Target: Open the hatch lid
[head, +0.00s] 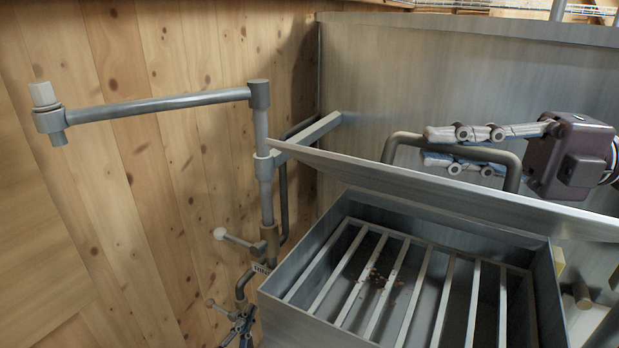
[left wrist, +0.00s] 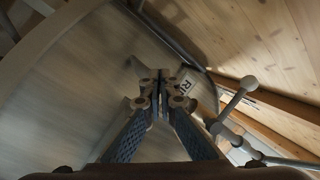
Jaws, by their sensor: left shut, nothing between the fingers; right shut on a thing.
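The metal hatch lid (head: 400,180) is raised, seen almost edge-on, over a box-shaped hatch opening (head: 552,290). Its bent bar handle (head: 513,178) stands on the far side. My right gripper (head: 428,147) comes in from the right with one finger above and one below the handle bar, shut on it. My left gripper (head: 240,320) is low at the bottom edge, near the pipes left of the hatch, and partly cut off. In the left wrist view its fingers (left wrist: 157,80) are together, with nothing between them.
A grate of parallel bars (head: 402,275) covers the opening, with a few dark bits below. A pipe stand with a long crank arm (head: 160,107) and a lever with a pale knob (head: 235,240) stand left of the hatch, before a wooden wall (head: 190,190).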

